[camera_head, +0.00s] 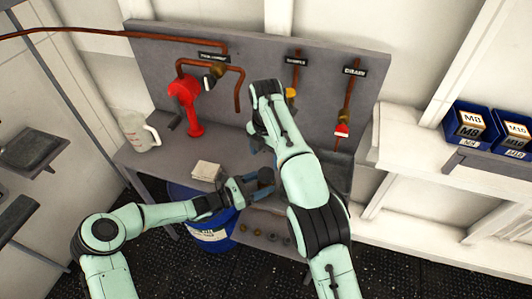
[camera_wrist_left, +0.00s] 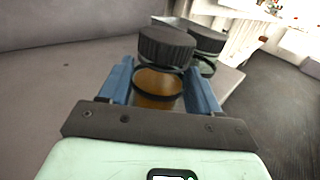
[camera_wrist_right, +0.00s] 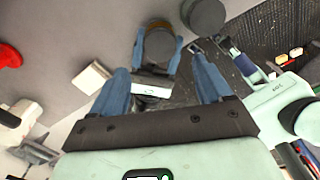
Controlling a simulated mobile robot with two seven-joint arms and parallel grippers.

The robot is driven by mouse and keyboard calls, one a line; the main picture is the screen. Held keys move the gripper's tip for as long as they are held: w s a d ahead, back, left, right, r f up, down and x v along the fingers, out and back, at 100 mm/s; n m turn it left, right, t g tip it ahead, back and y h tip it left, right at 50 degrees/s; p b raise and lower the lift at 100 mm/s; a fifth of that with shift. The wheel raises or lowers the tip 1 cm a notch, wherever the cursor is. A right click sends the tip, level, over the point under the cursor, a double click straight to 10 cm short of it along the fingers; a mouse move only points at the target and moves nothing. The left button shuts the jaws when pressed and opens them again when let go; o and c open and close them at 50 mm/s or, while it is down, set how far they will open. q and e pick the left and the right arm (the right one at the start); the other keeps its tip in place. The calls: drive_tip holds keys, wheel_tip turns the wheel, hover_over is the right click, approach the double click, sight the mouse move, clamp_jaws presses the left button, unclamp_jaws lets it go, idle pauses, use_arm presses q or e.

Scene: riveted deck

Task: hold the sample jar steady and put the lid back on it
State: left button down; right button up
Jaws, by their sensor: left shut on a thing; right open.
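The sample jar (camera_wrist_left: 158,90) is amber glass with a dark band, in the left wrist view. My left gripper (camera_head: 243,184) is shut on it, one blue finger on each side. A black ribbed lid (camera_wrist_left: 166,47) appears to sit on top of the jar; I cannot tell whether it is tightened. In the right wrist view the lid (camera_wrist_right: 160,45) shows from above between the left fingers. My right gripper (camera_wrist_right: 162,88) is open and empty, its fingers pointing toward the jar with a gap between. In the head view my right arm mostly hides that gripper.
A second dark-capped jar (camera_wrist_left: 207,42) stands close behind the held one. A blue drum (camera_head: 212,236) stands below.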

sight(266, 173)
drive_tip(key=shift+f, duration=4)
drive_tip(key=c, duration=1.1)
